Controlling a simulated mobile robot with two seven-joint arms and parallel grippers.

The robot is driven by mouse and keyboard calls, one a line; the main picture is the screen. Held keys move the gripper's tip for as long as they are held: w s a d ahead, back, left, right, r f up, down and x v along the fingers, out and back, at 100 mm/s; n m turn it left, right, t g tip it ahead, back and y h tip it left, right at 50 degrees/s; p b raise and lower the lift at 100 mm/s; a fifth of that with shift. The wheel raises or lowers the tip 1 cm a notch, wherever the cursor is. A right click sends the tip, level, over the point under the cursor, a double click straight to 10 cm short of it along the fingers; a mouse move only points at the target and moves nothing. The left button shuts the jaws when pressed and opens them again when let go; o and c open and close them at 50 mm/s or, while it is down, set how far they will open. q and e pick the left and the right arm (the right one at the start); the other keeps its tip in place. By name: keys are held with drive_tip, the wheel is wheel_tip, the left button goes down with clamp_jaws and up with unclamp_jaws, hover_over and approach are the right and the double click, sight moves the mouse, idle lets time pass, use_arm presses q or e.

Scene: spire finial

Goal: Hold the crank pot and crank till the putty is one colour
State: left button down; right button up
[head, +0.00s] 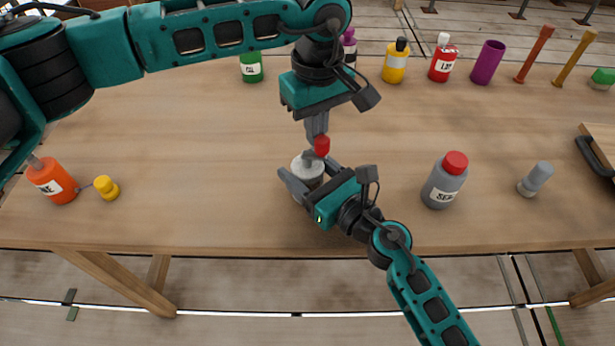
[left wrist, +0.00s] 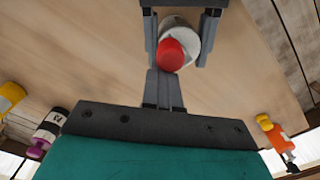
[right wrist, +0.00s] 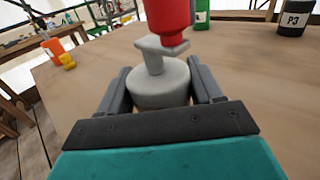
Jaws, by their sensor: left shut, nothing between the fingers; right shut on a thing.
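The crank pot (head: 306,168) is a small light-grey pot standing on the table, with a crank arm on top and a red knob (head: 322,145). My right gripper (head: 308,183) is shut around the pot's body; in the right wrist view its fingers flank the pot (right wrist: 160,88) on both sides. My left gripper (head: 317,132) points down from above, shut and empty, its tips close to the red knob. In the left wrist view the shut fingers (left wrist: 165,78) end at or beside the knob (left wrist: 171,55); I cannot tell if they touch. The putty is not visible.
A grey bottle with a red cap (head: 444,182) and a small grey item (head: 536,179) stand to the right. An orange bottle (head: 52,182) and yellow-topped piece (head: 106,187) are at the left. Several bottles (head: 395,62) line the back. The table's left middle is clear.

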use_arm(q)
drive_tip(key=shift+s+d, duration=0.1)
drive_tip(key=shift+d, duration=0.05)
drive_tip(key=shift+s+d, duration=0.2)
drive_tip(key=shift+d, duration=0.25)
idle(0.3)
wheel_tip(320, 180, up, 7)
idle(0.8)
drive_tip(key=shift+w+a, duration=0.1)
drive_tip(key=shift+w+f, duration=0.15)
drive_tip(key=shift+f, duration=0.85)
drive_tip(key=shift+w+f, duration=0.1)
drive_tip(key=shift+f, duration=0.9)
